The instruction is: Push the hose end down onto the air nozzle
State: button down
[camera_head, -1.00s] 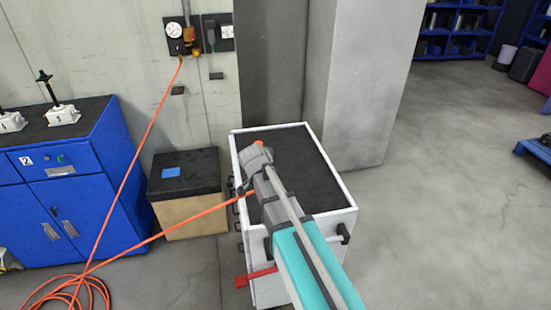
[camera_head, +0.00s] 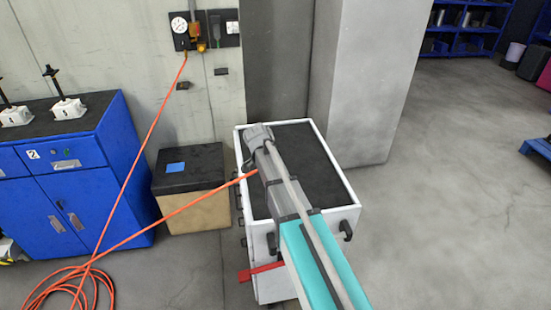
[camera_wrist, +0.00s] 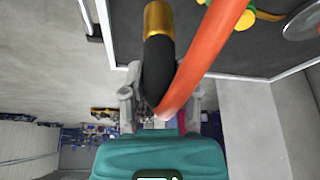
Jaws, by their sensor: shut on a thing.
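My gripper (camera_wrist: 160,105) is shut on the hose end, a black sleeve (camera_wrist: 158,70) with a brass tip (camera_wrist: 158,20). The tip points up in the wrist view, over the dark cart top. The orange hose (camera_wrist: 190,65) passes close beside the sleeve. In the head view my gripper (camera_head: 257,137) is above the far left corner of the cart, and the hose end is hidden there. A yellow fitting (camera_wrist: 245,19) shows beyond the hose in the wrist view. I cannot tell whether it is the air nozzle; no contact with the tip shows.
The white-rimmed cart (camera_head: 345,180) stands under my arm. The orange hose (camera_head: 150,125) runs from the wall gauge panel (camera_head: 184,40) to a floor coil (camera_head: 70,290). A box (camera_head: 190,205) and blue cabinet (camera_head: 80,205) are left.

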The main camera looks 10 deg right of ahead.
jog(key=w+d, duration=0.1)
jog(key=w, duration=0.5)
jog(key=shift+w+r, duration=0.15)
jog(key=shift+w, duration=0.05)
jog(key=shift+f+b, duration=2)
jog(key=shift+f, duration=0.1)
jog(key=shift+f+b, duration=1.65)
dwell(1.1)
jog(key=shift+c, duration=1.3)
grip_release()
jog(key=shift+r, duration=0.1)
